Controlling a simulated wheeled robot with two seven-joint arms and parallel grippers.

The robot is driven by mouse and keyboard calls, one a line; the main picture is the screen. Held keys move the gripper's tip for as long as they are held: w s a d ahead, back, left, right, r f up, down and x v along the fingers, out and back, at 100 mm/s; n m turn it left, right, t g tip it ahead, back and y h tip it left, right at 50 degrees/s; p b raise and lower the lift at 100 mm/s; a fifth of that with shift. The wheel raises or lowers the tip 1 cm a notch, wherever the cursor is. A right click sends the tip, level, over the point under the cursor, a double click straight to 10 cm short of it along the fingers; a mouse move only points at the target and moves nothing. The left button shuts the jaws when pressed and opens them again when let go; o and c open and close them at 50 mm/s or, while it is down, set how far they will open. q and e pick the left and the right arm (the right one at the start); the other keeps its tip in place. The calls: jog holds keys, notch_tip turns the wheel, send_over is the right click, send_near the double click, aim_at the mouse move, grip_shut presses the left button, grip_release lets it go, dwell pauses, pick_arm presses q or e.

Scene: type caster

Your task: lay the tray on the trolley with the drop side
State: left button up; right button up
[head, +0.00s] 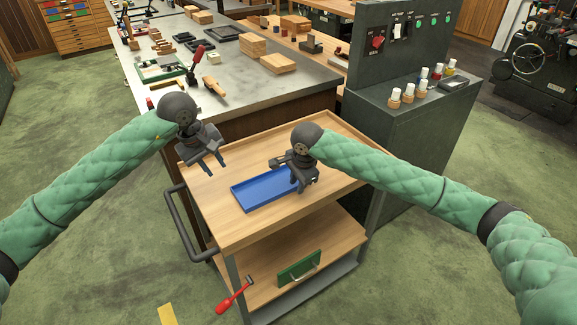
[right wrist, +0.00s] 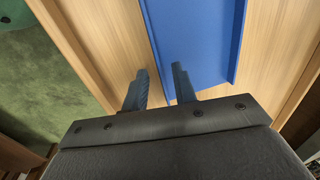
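The blue tray (head: 262,192) lies flat on the wooden top of the trolley (head: 228,230), towards its front. It also shows in the right wrist view (right wrist: 195,40). My right gripper (head: 298,188) is over the tray's right end. Its fingers (right wrist: 160,85) are apart, with one side wall of the tray running between them; I cannot tell whether they touch it. My left gripper (head: 209,172) is open and empty above the trolley's left edge, apart from the tray. Part of the tray's right end is hidden by my right gripper.
A dark handle (head: 178,225) sticks out at the trolley's left. A cluttered workbench (head: 265,90) stands behind, a dark control cabinet (head: 400,130) at right.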

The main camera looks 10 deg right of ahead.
jog(key=v, duration=1.1)
jog(key=shift+r, duration=0.2)
